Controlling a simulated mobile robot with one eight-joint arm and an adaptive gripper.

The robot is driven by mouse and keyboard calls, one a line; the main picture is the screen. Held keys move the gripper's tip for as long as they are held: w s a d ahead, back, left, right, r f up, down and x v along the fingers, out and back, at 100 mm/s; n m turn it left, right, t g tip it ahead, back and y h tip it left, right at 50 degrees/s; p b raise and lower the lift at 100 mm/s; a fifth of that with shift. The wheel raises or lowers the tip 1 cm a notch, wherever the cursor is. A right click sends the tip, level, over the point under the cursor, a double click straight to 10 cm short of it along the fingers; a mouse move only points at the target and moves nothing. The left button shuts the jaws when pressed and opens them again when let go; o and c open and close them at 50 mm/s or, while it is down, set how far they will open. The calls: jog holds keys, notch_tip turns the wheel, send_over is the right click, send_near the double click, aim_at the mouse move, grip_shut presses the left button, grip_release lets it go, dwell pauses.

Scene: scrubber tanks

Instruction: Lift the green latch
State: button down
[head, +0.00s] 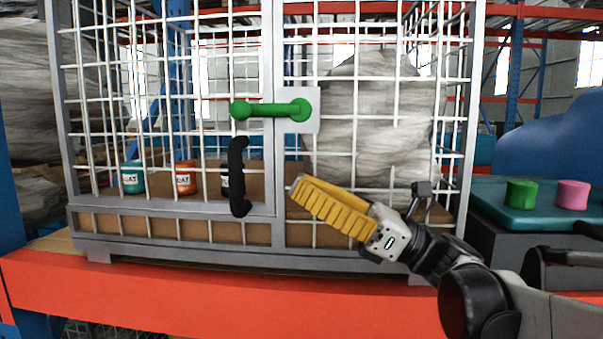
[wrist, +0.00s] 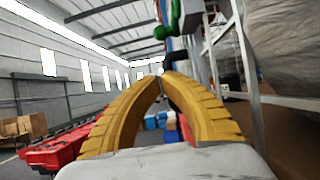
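The green latch (head: 270,110) lies level across the front of the wire cage, from the door frame to a pale plate on the right. Part of it shows at the top of the wrist view (wrist: 175,18). A black handle (head: 237,177) hangs upright on the cage door below the latch. My gripper (head: 296,187) has yellow ribbed fingers and is in front of the cage, below and right of the latch, apart from it. In the wrist view its fingertips (wrist: 162,75) meet, with nothing seen between them.
Behind the mesh are a teal jar (head: 132,178), an orange jar (head: 185,178), a partly hidden jar and a wrapped bale (head: 370,120). A green cylinder (head: 521,194) and a pink one (head: 573,194) stand at right. An orange shelf beam (head: 200,290) runs below the cage.

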aim_at(267, 110)
jog(key=a+r+p, duration=0.1)
jog(key=a+r, duration=0.1)
jog(key=a+r+p, duration=0.1)
jog(key=a+r, duration=0.1)
jog(key=a, duration=0.1)
jog(key=a+r+p, duration=0.1)
jog(key=a+r, duration=0.1)
jog(key=r, duration=0.1)
jog(key=shift+w+a+r, duration=0.1)
jog(key=shift+w+a, duration=0.15)
jog(key=shift+a, duration=0.15)
jog(key=shift+w+a, duration=0.1)
